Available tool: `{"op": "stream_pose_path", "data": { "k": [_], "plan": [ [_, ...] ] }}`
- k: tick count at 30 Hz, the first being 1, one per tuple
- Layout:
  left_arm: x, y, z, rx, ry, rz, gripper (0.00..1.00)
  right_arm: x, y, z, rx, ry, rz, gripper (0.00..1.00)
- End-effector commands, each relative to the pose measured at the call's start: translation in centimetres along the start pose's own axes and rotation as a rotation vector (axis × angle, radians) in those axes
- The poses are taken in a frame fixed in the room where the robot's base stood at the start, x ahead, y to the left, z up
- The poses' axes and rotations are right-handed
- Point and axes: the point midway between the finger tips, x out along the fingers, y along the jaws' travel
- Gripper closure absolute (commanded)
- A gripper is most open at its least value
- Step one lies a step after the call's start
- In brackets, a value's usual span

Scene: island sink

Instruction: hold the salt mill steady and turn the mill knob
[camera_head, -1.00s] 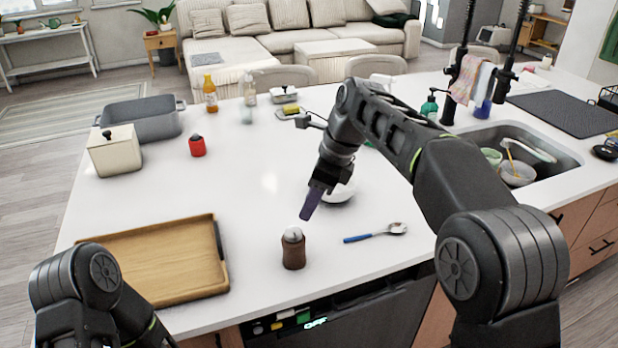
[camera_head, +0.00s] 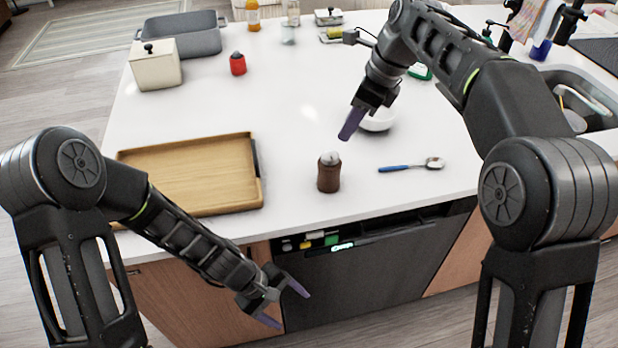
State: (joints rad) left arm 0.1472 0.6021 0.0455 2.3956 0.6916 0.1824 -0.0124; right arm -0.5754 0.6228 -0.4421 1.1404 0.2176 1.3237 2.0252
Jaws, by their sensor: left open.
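The salt mill (camera_head: 328,178), brown with a silvery knob (camera_head: 329,159) on top, stands upright near the front edge of the white counter. My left gripper (camera_head: 285,306) is open and empty, with its purple fingers apart. In the picture it is below the counter edge, in front of the cabinet and lower left of the mill. My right gripper (camera_head: 351,124) is above the counter, up and to the right of the mill and apart from it. Its fingers overlap in this view, so its opening is hidden.
A wooden tray (camera_head: 190,178) lies left of the mill and a blue-handled spoon (camera_head: 411,165) right of it. A white bowl (camera_head: 379,121) is behind my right gripper. A red container (camera_head: 238,64) and a cream lidded box (camera_head: 155,66) stand farther back. The counter's middle is clear.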

Motion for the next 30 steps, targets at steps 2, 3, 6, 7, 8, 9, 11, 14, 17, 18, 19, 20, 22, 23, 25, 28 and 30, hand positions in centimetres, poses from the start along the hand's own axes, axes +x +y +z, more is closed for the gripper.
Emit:
{"op": "stream_pose_path", "data": {
  "k": [2,3,6,7,8,9,11,14,17,18,19,20,22,23,25,28,30],
  "plan": [
    [-3.2,4.4,0.0,-0.121,-0.038,0.119,0.23,0.0,0.0,0.0,0.0,0.0,0.0,0.64],
    [-4.8,6.5,0.1,-0.173,-0.065,0.181,0.23,0.0,0.0,0.0,0.0,0.0,0.0,0.64],
    [-8.8,11.4,0.6,-0.271,-0.132,0.335,0.23,0.0,0.0,0.0,0.0,0.0,0.0,0.64],
    [-10.2,12.9,0.7,-0.295,-0.153,0.383,0.23,0.0,0.0,0.0,0.0,0.0,0.0,0.64],
    [-11.6,14.3,0.9,-0.314,-0.172,0.431,0.23,0.0,0.0,0.0,0.0,0.0,0.0,0.64],
    [-13.4,16.0,1.0,-0.338,-0.198,0.494,0.23,0.0,0.0,0.0,0.0,0.0,0.0,0.64],
    [-13.4,17.5,0.7,-0.468,-0.23,0.544,0.23,0.0,0.0,0.0,0.0,0.0,0.0,0.64],
    [-14.2,19.9,-0.7,-0.689,-0.27,0.634,0.23,0.0,0.0,0.0,0.0,0.0,0.0,0.64],
    [-14.8,21.7,-2.3,-0.894,-0.307,0.715,0.23,0.0,0.0,0.0,0.0,0.0,0.0,0.64],
    [-15.1,22.2,-3.0,-0.967,-0.319,0.742,0.23,0.0,0.0,0.0,0.0,0.0,0.0,0.64],
    [-15.2,22.5,-3.5,-1.019,-0.329,0.761,0.23,0.0,0.0,0.0,0.0,0.0,0.0,0.64],
    [-15.3,22.8,-3.9,-1.067,-0.337,0.778,0.23,0.0,0.0,0.0,0.0,0.0,0.0,0.64],
    [-15.6,23.3,-4.8,-1.161,-0.354,0.812,0.23,0.0,0.0,0.0,0.0,0.0,0.0,0.64],
    [-15.7,23.4,-5.1,-1.194,-0.36,0.824,0.23,0.0,0.0,0.0,0.0,0.0,0.0,0.64],
    [-15.9,23.6,-5.7,-1.253,-0.37,0.845,0.23,0.0,0.0,0.0,0.0,0.0,0.0,0.64],
    [-16.0,23.8,-6.2,-1.301,-0.378,0.861,0.23,0.0,0.0,0.0,0.0,0.0,0.0,0.64],
    [-16.0,23.8,-6.3,-1.312,-0.38,0.865,0.23,0.0,0.0,0.0,0.0,0.0,0.0,0.64]
  ]
}}
